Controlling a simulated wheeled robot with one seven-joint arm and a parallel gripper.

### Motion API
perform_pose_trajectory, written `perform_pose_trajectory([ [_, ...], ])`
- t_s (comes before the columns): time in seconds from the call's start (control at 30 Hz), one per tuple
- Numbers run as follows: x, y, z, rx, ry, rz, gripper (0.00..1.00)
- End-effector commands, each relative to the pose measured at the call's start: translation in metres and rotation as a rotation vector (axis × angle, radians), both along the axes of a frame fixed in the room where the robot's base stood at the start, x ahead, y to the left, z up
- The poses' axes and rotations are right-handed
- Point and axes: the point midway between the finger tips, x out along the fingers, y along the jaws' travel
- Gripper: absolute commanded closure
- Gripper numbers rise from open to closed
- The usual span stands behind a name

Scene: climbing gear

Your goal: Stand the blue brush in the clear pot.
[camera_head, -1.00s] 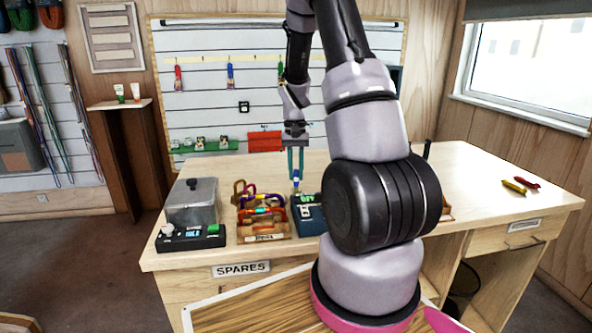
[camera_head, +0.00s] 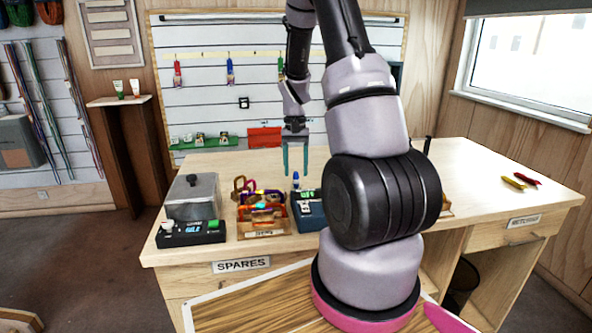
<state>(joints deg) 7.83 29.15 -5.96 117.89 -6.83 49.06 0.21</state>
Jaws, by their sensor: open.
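My gripper (camera_head: 295,172) points down over the back of the bench, its two teal fingers apart. A small upright thing with a blue top and pale lower part (camera_head: 296,182) stands just below and between the fingertips; it is too small to tell whether it is the brush. A blue brush-like item (camera_head: 230,72) hangs on the slatted wall between a red one (camera_head: 177,74) and a green one at the gripper arm's edge. I cannot make out the clear pot; my arm hides part of the bench.
A grey lidded box (camera_head: 192,200) and a black device (camera_head: 190,234) sit at the bench's left. A wooden tray of coloured carabiners (camera_head: 262,236) and a dark blue device (camera_head: 308,212) stand beside them. The bench's right is mostly clear, with yellow and red tools (camera_head: 526,179).

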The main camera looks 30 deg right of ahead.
Motion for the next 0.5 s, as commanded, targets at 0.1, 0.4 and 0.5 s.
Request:
perform_pose_trajectory([
  [0.1,0.004,-0.001,0.02,-0.001,-0.006,0.0,0.42],
  [0.4,0.012,-0.004,0.078,-0.001,-0.005,0.0,0.42],
  [0.5,0.014,-0.005,0.09,-0.001,-0.003,0.0,0.42],
])
